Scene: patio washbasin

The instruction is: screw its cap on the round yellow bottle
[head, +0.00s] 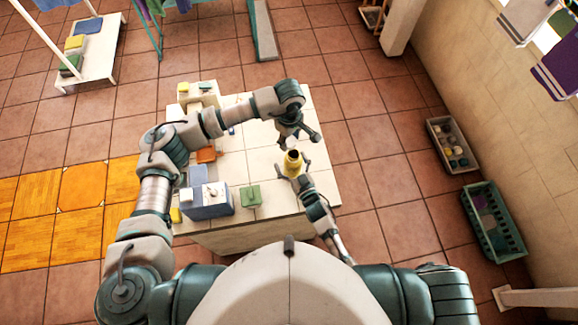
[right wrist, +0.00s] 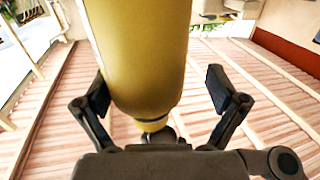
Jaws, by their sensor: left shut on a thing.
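The cap is too small and too covered by the fingers to see clearly.
On the table (head: 320,190) are a blue box (head: 208,204), a green block (head: 250,196) and an orange item (head: 207,155), all left of the bottle. A basket (head: 493,222) and a tray (head: 452,145) lie on the floor at right.

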